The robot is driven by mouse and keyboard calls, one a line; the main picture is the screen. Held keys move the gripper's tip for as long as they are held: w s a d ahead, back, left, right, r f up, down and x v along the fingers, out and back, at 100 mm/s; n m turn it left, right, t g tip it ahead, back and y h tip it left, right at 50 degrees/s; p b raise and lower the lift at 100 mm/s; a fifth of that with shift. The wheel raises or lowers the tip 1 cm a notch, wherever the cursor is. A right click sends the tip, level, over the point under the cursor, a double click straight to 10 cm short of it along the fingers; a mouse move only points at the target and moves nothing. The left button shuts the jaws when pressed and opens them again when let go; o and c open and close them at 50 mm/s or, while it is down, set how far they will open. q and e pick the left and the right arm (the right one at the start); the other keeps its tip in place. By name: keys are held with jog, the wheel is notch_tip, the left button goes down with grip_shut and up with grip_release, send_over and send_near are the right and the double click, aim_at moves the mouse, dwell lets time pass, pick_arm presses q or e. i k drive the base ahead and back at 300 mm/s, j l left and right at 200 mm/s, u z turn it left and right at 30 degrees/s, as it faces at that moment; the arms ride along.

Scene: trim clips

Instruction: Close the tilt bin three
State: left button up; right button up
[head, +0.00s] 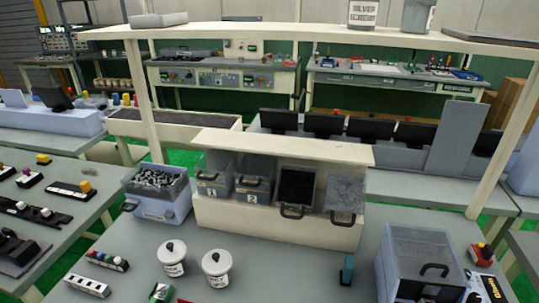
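A cream rack (278,225) on the grey worktable holds a row of tilt bins. Bins one (210,182) and two (252,186) carry the number tags 1 and 2 and sit back in the rack. The third bin from the left, bin three (296,187), shows a dark interior and its handle (292,212) hangs low at the front; it looks tilted out. The rightmost bin (345,192) shows grey contents and also has a low handle, so it looks tilted out too. No number is readable on these two. Neither of my grippers is in view.
A blue-grey bin of small parts (158,192) stands left of the rack. Two white lidded pots (216,266) stand front left. A clear-lidded box (420,262) is at the right. A small teal item (347,270) stands before the rack. A shelf (320,33) spans above.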

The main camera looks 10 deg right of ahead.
aim_at(296, 188)
jog(key=k+l+z, duration=0.1)
jog(key=k+z, duration=0.25)
jog(key=k+l+z, duration=0.2)
jog(key=z, duration=0.2)
jog(key=k+l+z, duration=0.35)
jog(key=k+j, duration=0.05)
